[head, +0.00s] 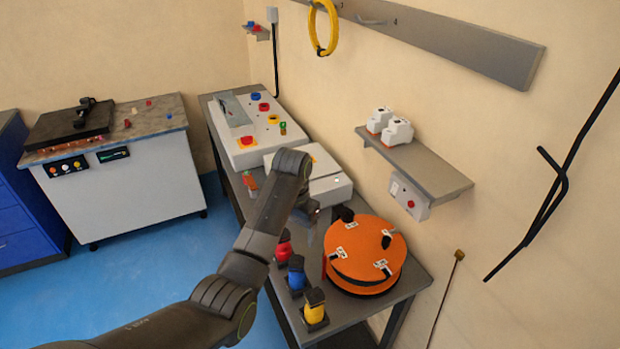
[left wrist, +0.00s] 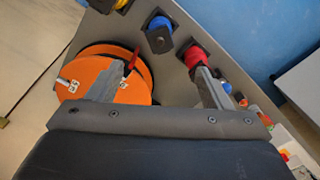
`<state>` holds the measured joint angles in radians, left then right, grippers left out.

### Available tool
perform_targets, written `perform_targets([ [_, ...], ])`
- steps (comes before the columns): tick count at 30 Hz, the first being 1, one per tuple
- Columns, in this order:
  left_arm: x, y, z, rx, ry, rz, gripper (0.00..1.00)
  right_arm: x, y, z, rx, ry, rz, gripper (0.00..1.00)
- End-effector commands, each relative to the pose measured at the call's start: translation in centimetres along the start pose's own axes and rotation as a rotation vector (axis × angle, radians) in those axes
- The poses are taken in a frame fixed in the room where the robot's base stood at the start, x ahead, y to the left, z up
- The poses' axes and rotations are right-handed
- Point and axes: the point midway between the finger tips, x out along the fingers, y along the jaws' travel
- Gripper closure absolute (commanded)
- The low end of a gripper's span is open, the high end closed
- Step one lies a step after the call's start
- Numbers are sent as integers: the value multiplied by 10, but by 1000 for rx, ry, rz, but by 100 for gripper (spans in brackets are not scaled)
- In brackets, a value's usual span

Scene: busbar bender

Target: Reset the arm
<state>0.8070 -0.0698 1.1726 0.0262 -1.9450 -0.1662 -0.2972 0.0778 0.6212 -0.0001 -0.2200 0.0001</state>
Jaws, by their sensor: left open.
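My left arm (head: 265,225) comes in from the lower left in the head view and bends down over the grey bench. My left gripper (head: 314,212) is partly hidden behind the wrist, above the bench beside the orange round turntable. In the left wrist view its two fingers (left wrist: 160,88) are spread wide with nothing between them. One finger overlaps the orange turntable (left wrist: 88,75) in that picture and the other overlaps the red knobbed part. I cannot tell whether either touches. My right gripper is in neither view.
The orange turntable (head: 366,248) stands on the bench beside red (head: 283,250), blue (head: 297,279) and yellow (head: 315,312) parts. A white control box (head: 250,130) is farther back. A wall shelf (head: 415,165) is at right. Blue floor (head: 130,260) is open at left.

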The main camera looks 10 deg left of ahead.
Motion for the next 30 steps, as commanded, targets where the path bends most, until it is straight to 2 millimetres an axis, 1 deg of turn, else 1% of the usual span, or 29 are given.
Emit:
perform_targets([
  [2,0,0,0,-1,0,0,27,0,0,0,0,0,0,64],
  [5,7,-3,6,-11,6,1,27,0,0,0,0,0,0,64],
  [8,25,-10,22,-42,20,4,27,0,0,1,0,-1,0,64],
  [11,50,-19,50,-91,47,5,27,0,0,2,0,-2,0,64],
  [12,60,-23,64,-113,58,3,27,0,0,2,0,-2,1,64],
  [14,74,-29,85,-146,77,-2,27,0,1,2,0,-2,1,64],
  [15,82,-32,100,-168,89,-6,27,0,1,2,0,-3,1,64],
  [17,93,-36,123,-199,107,-15,27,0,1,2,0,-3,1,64],
  [18,100,-39,139,-219,117,-21,27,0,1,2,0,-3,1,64],
  [20,107,-42,163,-247,134,-33,27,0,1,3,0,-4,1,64],
  [21,112,-43,180,-266,143,-41,27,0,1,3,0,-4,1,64],
  [23,117,-45,204,-293,159,-54,27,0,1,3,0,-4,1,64],
  [24,119,-46,222,-310,169,-65,27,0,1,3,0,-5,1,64],
  [26,120,-46,247,-333,183,-81,27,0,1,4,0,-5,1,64],
  [27,120,-46,264,-348,193,-92,27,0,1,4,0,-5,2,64],
  [29,118,-45,289,-369,207,-109,27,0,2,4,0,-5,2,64],
  [30,116,-44,305,-380,215,-121,27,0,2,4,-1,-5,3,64],
])
